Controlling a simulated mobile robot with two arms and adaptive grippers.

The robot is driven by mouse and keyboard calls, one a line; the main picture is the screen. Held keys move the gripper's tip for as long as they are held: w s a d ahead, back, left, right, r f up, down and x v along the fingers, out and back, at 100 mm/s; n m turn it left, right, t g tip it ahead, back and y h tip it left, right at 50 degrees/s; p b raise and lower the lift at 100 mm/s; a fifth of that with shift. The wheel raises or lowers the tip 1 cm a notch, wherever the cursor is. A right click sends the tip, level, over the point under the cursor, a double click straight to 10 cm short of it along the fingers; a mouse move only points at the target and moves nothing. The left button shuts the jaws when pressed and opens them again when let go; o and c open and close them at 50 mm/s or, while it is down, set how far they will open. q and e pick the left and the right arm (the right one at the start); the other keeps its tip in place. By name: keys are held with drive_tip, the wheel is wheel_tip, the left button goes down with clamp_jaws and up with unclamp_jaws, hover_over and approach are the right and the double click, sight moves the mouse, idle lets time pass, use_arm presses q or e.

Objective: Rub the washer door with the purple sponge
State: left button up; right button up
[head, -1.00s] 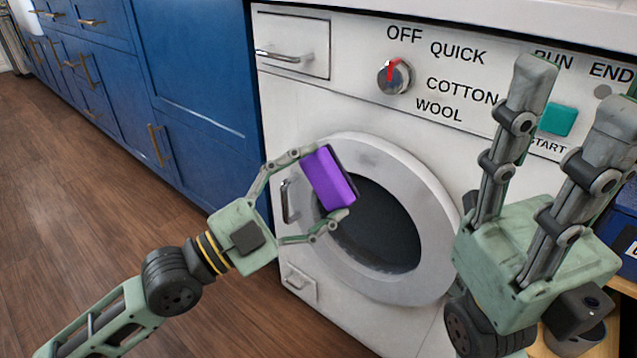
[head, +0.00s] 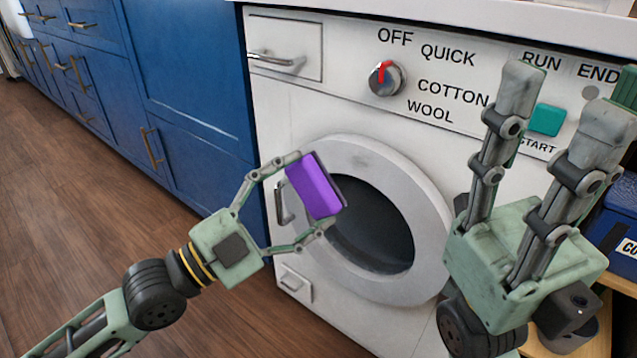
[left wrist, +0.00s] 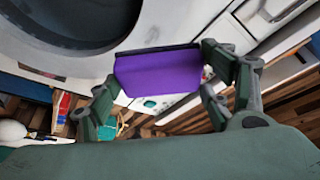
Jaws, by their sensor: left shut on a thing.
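The purple sponge (head: 314,187) has a dark layer along one side. My left gripper (head: 307,192) is shut on it and holds it in front of the left part of the washer door (head: 421,214). The door is a shut round white ring with dark glass and grey smudges near its top. In the left wrist view the sponge (left wrist: 157,74) sits between the fingers, its dark side towards the door (left wrist: 108,79); I cannot tell whether they touch. My right gripper (head: 562,105) is open and empty, raised in front of the panel's right side.
The washer has a drawer (head: 285,45), a red-marked dial (head: 386,78) and a teal start button (head: 546,119). Blue cabinets (head: 190,85) stand to the left. A blue box (head: 618,225) sits on a wooden shelf at the right. The wooden floor at the left is clear.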

use_arm(q)
drive_tip(key=w+d, duration=0.2)
drive_tip(key=w, duration=0.1)
drive_tip(key=shift+w+d, duration=0.1)
drive_tip(key=shift+d, duration=0.1)
drive_tip(key=shift+w+d, duration=0.65)
drive_tip(key=shift+w, duration=0.3)
drive_tip(key=shift+w+d, duration=0.2)
drive_tip(key=shift+w+d, duration=0.4)
drive_tip(key=shift+w, duration=0.2)
